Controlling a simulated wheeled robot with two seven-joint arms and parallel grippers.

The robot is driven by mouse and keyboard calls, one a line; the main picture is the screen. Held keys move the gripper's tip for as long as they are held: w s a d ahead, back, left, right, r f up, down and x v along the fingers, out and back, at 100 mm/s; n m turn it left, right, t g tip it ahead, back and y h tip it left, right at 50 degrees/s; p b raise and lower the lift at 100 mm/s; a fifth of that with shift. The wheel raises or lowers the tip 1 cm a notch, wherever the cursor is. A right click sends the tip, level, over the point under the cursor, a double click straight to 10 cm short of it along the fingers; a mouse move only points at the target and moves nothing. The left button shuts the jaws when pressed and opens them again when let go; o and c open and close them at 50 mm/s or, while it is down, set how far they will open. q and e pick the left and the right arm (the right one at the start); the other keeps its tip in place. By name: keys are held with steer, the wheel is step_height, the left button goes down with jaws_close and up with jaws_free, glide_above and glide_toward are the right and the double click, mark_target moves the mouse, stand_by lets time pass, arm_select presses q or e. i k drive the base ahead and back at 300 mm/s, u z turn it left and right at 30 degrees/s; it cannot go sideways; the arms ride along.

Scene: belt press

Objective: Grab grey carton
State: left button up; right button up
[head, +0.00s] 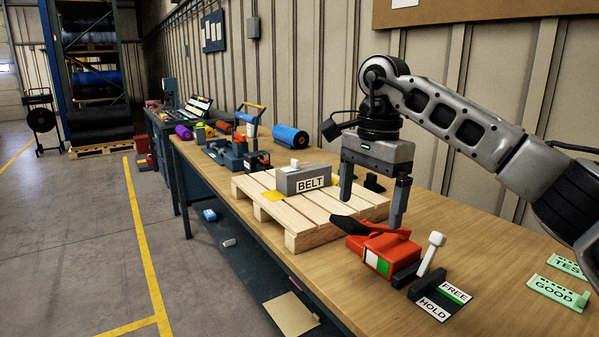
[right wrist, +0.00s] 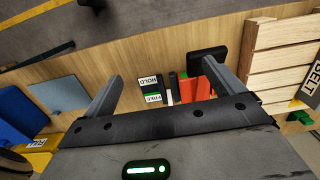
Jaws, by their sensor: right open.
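The grey carton (head: 291,182), marked BELT, stands on a pale wooden pallet (head: 297,240) on the workbench, with a white piece on its top. In the right wrist view a BELT label (right wrist: 312,80) shows at the right edge, by the pallet (right wrist: 285,48). My right gripper (head: 371,214) is open and empty, to the right of the carton and apart from it. Its two fingers point down near the red tool. In the right wrist view nothing is between the fingers (right wrist: 168,68) at their height. My left gripper is out of view.
A red tool (head: 381,252) with a black handle sits below the gripper. Beside it are a white-knobbed lever (head: 431,252) and a FREE/HOLD plate (head: 443,300). Green tags, one marked GOOD (head: 557,294), lie at right. A blue roll (head: 290,138) lies behind the pallet.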

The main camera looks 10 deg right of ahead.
mark_target(312, 175)
steer(key=i, duration=1.7)
